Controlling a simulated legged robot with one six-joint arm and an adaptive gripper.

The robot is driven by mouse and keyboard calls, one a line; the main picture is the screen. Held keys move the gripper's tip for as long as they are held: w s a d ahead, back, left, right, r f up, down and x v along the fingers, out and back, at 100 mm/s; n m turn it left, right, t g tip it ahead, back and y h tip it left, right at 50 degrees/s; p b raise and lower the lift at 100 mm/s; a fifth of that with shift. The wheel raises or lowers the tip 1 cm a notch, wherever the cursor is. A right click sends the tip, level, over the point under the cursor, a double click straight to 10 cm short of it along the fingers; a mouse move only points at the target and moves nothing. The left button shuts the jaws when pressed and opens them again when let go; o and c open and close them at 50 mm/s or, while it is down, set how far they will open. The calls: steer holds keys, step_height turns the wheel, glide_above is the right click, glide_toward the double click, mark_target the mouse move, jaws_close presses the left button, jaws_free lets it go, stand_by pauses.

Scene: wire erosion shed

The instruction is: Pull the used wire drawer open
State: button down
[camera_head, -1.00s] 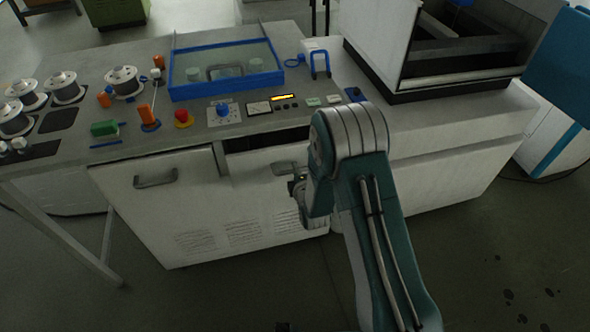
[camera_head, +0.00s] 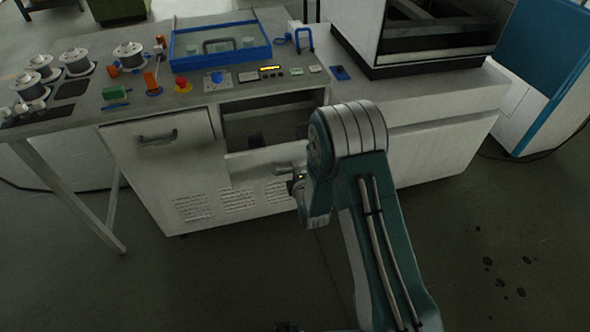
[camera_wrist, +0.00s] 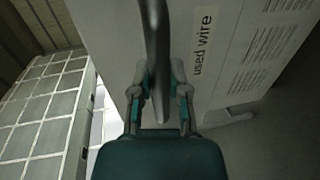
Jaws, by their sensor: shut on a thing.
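The used wire drawer (camera_head: 250,165) is the pale front in the upper right of the cabinet. It stands pulled out, with a dark open interior behind it in the head view. In the wrist view, its pale front (camera_wrist: 190,85) carries a "used wire" label (camera_wrist: 203,42). A dark bar handle (camera_wrist: 155,40) runs down between the two fingers of my gripper (camera_wrist: 160,84), which is shut on it. In the head view my gripper (camera_head: 296,186) is at the drawer front, mostly hidden by my arm.
A closed front with a handle (camera_head: 158,138) is left of the drawer. Above are a blue-framed cover (camera_head: 221,44), a red button (camera_head: 181,84) and several wire spools (camera_head: 75,62). A machine tank (camera_head: 425,45) stands at the right. The floor in front is clear.

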steer(key=shift+s+f, duration=0.1)
steer(key=shift+f, duration=0.2)
steer(key=c, duration=0.6)
jaws_free()
steer(key=shift+r, duration=0.1)
steer(key=v, duration=1.1)
steer(key=shift+s, duration=0.3)
steer(key=shift+d, duration=0.1)
